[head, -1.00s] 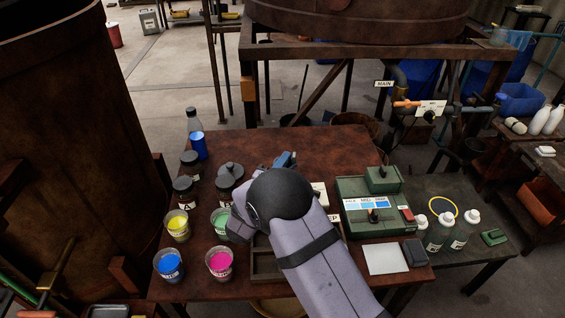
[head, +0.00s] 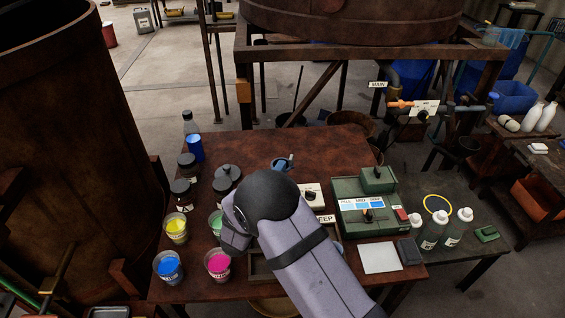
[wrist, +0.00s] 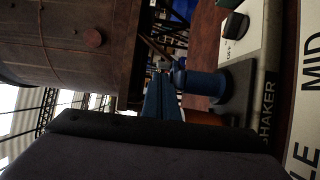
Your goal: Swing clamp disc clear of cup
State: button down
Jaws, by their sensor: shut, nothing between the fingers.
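A small blue fitting (head: 284,162), which looks like the clamp, shows just beyond my arm's dark dome in the head view. In the wrist view a blue cylinder (wrist: 205,84) with a small knob stands beside a dark block on the shaker (wrist: 266,85). A blue-grey tapered piece is just left of it; I cannot tell what it is. An orange edge (wrist: 200,117) shows below, partly hidden; cup and clamp disc cannot be told apart surely. My gripper (wrist: 160,125) is a dark shape across the lower wrist view, close to the fitting, shut and empty. My arm hides it in the head view.
A green control box (head: 375,215) stands right of my arm. Open cups of yellow (head: 176,228), blue (head: 168,267) and magenta (head: 218,264) paint stand at the left, with dark jars behind. The table's far part (head: 330,145) is clear.

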jog(key=p+v, duration=0.1)
jog(key=v, duration=0.6)
jog(key=shift+w+a+p, duration=0.15)
jog(key=shift+a+p, duration=0.15)
jog(key=shift+p, duration=0.05)
jog(key=shift+w, duration=0.1)
